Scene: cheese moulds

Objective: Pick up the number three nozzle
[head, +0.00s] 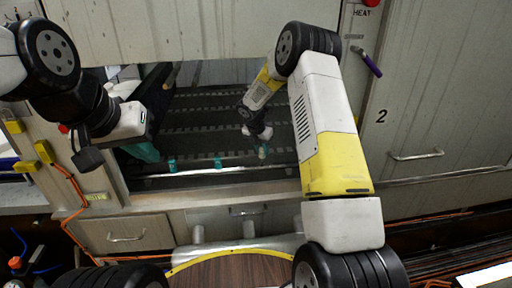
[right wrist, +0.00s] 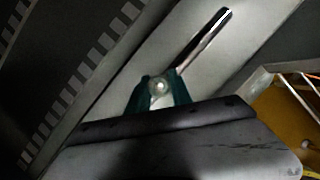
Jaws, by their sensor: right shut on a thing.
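My right gripper (head: 263,148) is over the dark recess in the head view, just above the pale rail. Two small teal pieces (head: 172,164) (head: 218,163) stand along the rail to the left of this gripper. My left gripper (head: 146,152) is at the left end of the recess, with teal fingers partly hidden by its wrist; its opening cannot be made out.
The pale rail (head: 200,171) runs along the front of the recess, with a dark slatted belt (head: 205,112) behind it. A round wooden top (head: 230,272) is at the bottom.

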